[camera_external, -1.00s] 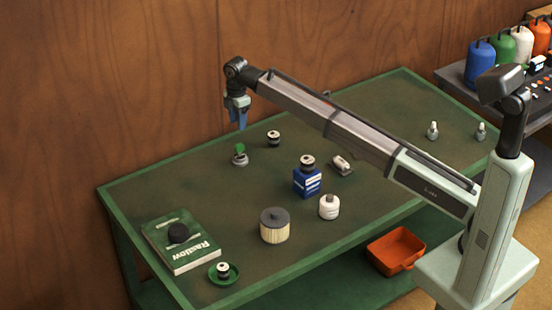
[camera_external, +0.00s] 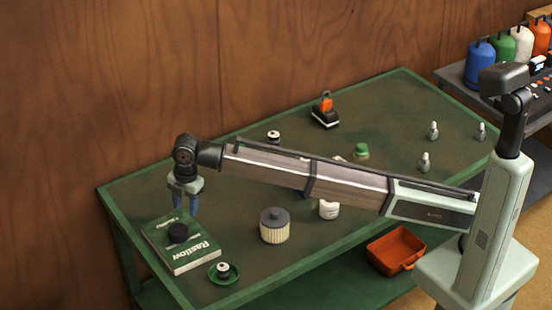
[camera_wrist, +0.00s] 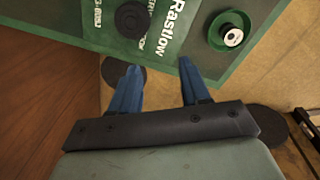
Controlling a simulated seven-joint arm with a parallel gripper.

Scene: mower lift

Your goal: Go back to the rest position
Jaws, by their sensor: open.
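My gripper (camera_external: 186,208) is open and empty. It hangs over the left end of the green bench (camera_external: 120,203), above the back edge of the green Rastlow book (camera_external: 196,261). In the wrist view its two blue fingers (camera_wrist: 159,68) stand apart with nothing between them. The book also shows in the wrist view (camera_wrist: 175,30), ahead of the fingers. A black disc (camera_external: 178,233) lies on the book. My arm stretches low across the bench from the right and hides part of its middle.
A green dish (camera_external: 213,278) with a small jar sits by the book. A filter (camera_external: 274,226) and a partly hidden white bottle (camera_external: 329,210) stand mid-bench. A black block with an orange top (camera_external: 326,113) is at the back. An orange bin (camera_external: 397,251) sits below.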

